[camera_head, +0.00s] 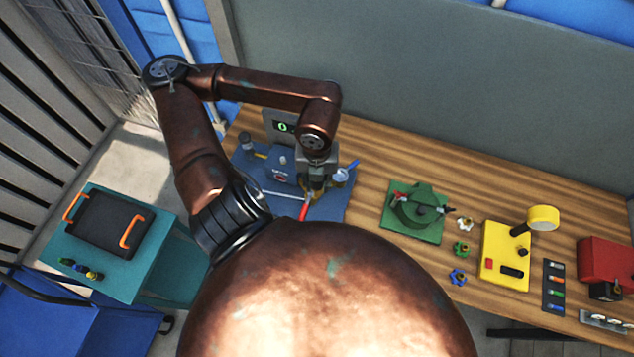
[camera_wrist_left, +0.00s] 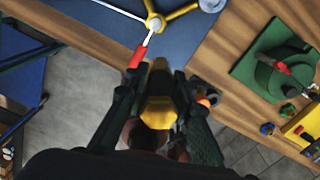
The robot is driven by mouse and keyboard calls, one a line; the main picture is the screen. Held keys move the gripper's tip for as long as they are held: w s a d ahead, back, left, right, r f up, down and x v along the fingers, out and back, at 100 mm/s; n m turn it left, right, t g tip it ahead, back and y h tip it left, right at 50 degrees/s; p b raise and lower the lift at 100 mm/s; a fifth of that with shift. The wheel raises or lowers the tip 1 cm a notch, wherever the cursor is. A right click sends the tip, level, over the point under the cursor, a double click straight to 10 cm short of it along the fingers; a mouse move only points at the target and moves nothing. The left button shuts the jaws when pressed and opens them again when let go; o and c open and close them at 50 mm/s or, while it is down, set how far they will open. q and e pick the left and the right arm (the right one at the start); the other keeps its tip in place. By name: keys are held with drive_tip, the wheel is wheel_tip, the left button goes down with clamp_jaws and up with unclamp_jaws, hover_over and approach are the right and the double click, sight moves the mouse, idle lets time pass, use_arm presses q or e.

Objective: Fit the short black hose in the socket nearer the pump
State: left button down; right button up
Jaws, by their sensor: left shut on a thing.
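My left gripper (camera_head: 314,184) reaches down over the blue mat (camera_head: 330,208) at the left end of the bench. In the left wrist view, my left gripper (camera_wrist_left: 160,92) is shut on a black and yellow piece (camera_wrist_left: 158,108). I cannot tell whether this is the short black hose. A red-ended rod (camera_head: 304,210) lies beside the gripper. In the wrist view, the red-ended rod (camera_wrist_left: 138,57) meets a small hub (camera_wrist_left: 155,23) with white and yellow arms. I cannot make out the sockets. The pump is not clearly identifiable. My right gripper is not in view.
A grey box with a green display (camera_head: 282,127) stands behind the mat. A green fixture (camera_head: 418,211), a yellow unit (camera_head: 503,258) and a red box (camera_head: 606,261) stand to the right. A teal cart (camera_head: 115,275) carries a dark case (camera_head: 108,224) at left.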

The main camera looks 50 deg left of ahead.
use_arm(q)
drive_tip(key=shift+r+p, duration=1)
drive_tip(key=shift+r, duration=1.2)
drive_tip(key=shift+f, duration=0.1)
